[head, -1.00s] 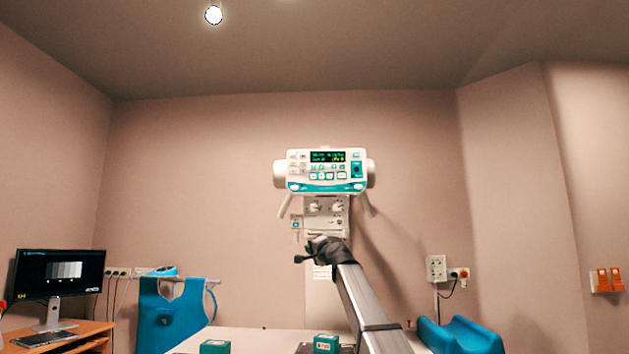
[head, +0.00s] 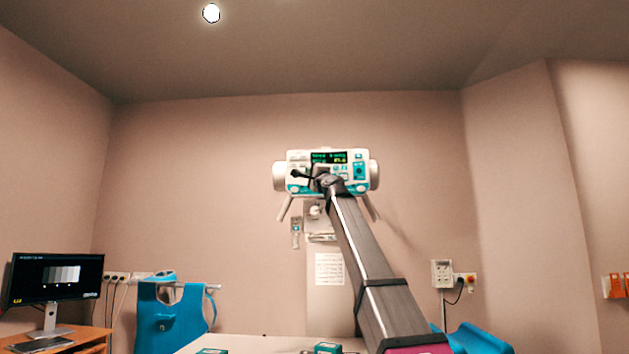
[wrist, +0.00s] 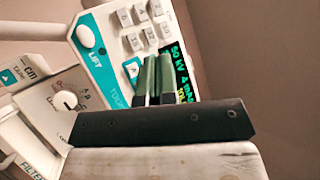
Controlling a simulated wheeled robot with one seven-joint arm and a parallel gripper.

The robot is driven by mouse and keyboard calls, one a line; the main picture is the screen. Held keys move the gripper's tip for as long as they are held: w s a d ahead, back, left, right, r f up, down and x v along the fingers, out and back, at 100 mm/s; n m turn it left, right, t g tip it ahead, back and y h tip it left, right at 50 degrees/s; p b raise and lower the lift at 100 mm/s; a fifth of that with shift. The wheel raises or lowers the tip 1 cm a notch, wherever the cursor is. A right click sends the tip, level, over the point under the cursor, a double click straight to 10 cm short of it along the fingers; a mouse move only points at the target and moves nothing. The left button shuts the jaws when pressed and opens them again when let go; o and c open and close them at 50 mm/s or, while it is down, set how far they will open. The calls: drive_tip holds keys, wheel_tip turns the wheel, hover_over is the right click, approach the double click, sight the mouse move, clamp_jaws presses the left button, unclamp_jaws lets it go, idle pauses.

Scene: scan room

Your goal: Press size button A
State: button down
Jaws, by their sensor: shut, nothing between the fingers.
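The control panel (head: 359,184) is a white and teal unit on the far wall with a lit green display (head: 329,157). My gripper (head: 312,176) is in front of its lower left part and hides some keys. In the wrist view the panel (wrist: 111,68) appears turned on its side. My two green fingertips (wrist: 153,62) are together over the panel, beside the lit display (wrist: 182,72). Several grey keys (wrist: 141,27) lie beyond the fingertips, and a white key with a teal mark (wrist: 132,69) is just left of them. I cannot read which is size button A, nor whether the fingertips touch the panel.
A white knob marked LIFT (wrist: 85,36) and a dial box (wrist: 65,101) are left of the fingers. Handles (head: 369,207) hang below the panel. A monitor (head: 57,277) stands at left, a blue apron (head: 172,315) hangs near it, and a pale table (head: 255,343) is below.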

drive_tip(key=w, duration=0.8)
drive_tip(key=shift+w, duration=0.4)
drive_tip(key=shift+w+d, duration=0.1)
drive_tip(key=shift+d, duration=0.05)
idle(2.0)
drive_tip(key=shift+w, duration=0.35)
drive_tip(key=shift+w, duration=0.35)
idle(0.7)
idle(0.3)
drive_tip(key=shift+s, duration=0.8)
